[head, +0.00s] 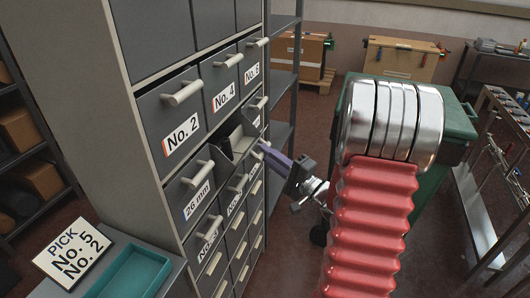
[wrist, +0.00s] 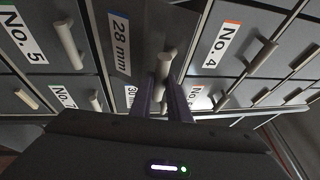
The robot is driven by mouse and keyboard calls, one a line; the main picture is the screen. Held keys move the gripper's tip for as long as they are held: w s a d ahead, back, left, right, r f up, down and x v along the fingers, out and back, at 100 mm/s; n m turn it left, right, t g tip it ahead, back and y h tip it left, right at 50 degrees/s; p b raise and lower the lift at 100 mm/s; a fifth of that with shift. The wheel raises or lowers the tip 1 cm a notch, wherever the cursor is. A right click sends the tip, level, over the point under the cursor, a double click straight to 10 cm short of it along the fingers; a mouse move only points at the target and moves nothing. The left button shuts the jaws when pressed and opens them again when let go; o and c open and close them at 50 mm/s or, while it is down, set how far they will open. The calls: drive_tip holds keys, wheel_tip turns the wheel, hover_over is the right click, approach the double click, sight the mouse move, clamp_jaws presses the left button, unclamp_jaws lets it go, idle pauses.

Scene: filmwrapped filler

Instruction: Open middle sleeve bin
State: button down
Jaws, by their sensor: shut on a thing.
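The cabinet's middle sleeve bin shows in the head view (head: 236,150), standing out from its row with its inside partly visible. How deep the middle bin's contents lie is hidden.
Drawers No. 2 (head: 182,128), No. 4 (head: 222,93) and No. 6 (head: 251,73) above look closed. A green-teal tray (head: 128,270) and a "PICK No. 5 No. 2" sign (head: 73,251) lie on a ledge at lower left. A green cart (head: 458,120) stands behind my arm.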

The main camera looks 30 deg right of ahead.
drive_tip(key=shift+a+f, duration=0.15)
drive_tip(key=shift+f, duration=0.35)
drive_tip(key=c, duration=1.9)
unclamp_jaws()
drive_tip(key=shift+w, duration=0.1)
drive_tip(key=shift+c, duration=0.2)
drive_tip(key=shift+o, duration=1.3)
drive_tip(key=shift+r, duration=0.1)
drive_tip(key=v, duration=1.4)
drive_tip(key=shift+w, duration=0.1)
drive_tip(key=shift+c, duration=0.6)
